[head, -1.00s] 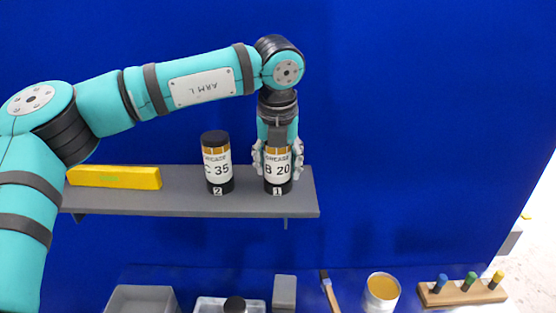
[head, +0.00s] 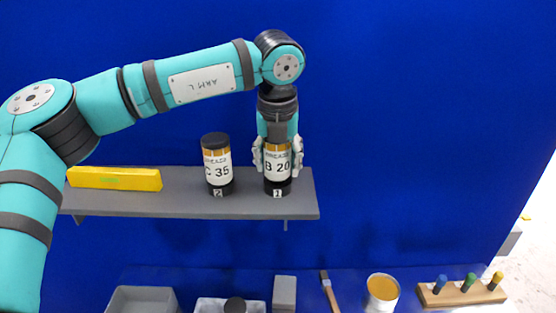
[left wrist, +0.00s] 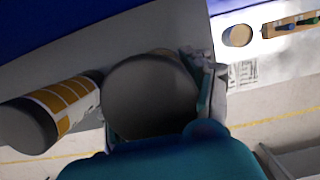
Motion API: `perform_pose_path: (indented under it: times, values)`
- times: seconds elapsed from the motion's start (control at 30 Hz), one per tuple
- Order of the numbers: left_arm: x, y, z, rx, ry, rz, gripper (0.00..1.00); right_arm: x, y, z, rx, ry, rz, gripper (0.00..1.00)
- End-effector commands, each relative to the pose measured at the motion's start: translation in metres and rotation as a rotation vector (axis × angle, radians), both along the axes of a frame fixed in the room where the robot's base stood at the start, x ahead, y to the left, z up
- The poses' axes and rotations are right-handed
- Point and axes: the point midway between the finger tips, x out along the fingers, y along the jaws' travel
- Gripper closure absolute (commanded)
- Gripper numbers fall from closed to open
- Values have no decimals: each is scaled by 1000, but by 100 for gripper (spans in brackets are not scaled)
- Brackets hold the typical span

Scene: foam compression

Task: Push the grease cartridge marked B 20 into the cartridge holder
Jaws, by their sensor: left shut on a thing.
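The grease cartridge marked B 20 (head: 277,168) stands upright on the grey shelf, at the mark 1. My left gripper (head: 277,158) comes down from above and is shut on it, one finger on each side. In the left wrist view its dark round top (left wrist: 150,97) fills the space between the fingers. A second cartridge, marked C 35 (head: 217,165), stands upright to its left at the mark 2; it also shows in the left wrist view (left wrist: 62,108). I cannot make out a separate cartridge holder around the cartridges. My right gripper is not in view.
The grey shelf (head: 130,202) carries a yellow bar (head: 114,179) at its left. Below are a grey bin (head: 142,298), a white tray (head: 205,305) with a dark round thing, a grey block (head: 284,290), a brush (head: 328,290), an open can (head: 382,293) and a wooden peg rack (head: 462,293).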

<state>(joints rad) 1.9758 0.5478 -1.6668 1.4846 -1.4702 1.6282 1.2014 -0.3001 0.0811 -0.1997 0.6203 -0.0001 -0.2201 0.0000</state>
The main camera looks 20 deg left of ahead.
Motion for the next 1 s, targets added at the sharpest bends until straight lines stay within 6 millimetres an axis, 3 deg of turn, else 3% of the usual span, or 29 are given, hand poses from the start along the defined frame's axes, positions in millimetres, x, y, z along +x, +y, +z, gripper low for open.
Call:
perform_pose_path:
  times: [0.63, 1.0]
  values:
    - [0, 0, 36, -1, -3, 0, 87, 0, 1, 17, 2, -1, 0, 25]
    - [0, 0, 38, 0, -2, -1, 87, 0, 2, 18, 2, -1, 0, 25]
